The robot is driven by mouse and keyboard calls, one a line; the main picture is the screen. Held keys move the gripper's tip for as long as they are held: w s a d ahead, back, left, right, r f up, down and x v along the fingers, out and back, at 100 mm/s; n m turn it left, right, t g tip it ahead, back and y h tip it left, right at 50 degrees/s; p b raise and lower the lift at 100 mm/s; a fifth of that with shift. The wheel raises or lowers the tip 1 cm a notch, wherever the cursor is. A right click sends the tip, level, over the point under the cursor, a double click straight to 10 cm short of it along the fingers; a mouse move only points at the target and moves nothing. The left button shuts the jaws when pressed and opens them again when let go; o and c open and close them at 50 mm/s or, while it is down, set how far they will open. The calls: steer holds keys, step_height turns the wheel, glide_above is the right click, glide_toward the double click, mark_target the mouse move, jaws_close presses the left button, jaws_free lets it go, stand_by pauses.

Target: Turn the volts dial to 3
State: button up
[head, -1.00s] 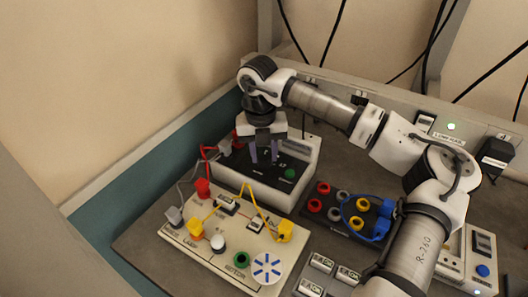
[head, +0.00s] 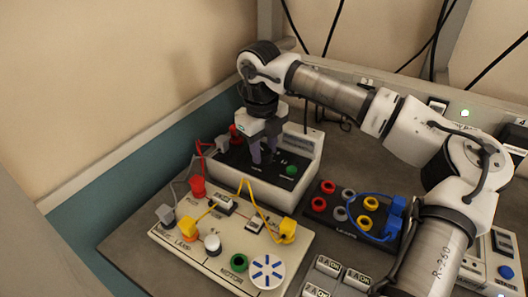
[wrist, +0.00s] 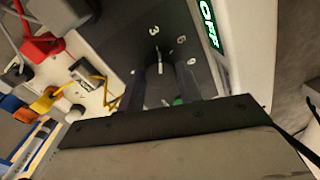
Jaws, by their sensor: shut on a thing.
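The black volts dial (wrist: 158,78) stands on the dark top panel of a white supply box (head: 252,187). In the wrist view it shows between the fingers with a white pointer line, which points roughly toward the printed 3 (wrist: 154,30); the exact setting is hard to tell. Two more numerals are printed to the right of the 3. My gripper (wrist: 160,85) points down and is shut on the dial, one finger on each side. In the head view the gripper (head: 264,152) hides most of the dial. A green display (wrist: 209,24) on the box reads OFF.
A green button (head: 292,170) sits right of the dial. A black socket block (head: 325,215) with a blue lead stands to the right. The wall is close on the left.

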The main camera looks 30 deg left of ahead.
mark_target(262, 154)
steer(key=shift+n, duration=0.6)
steer(key=o, duration=1)
steer(key=shift+r, duration=0.1)
steer(key=r, duration=0.4)
steer(key=r+b, duration=0.1)
steer(key=r, duration=0.4)
steer(key=r+b, duration=0.1)
steer(key=r, duration=0.3)
steer(key=shift+s+r, duration=0.35)
steer(key=shift+s, duration=0.05)
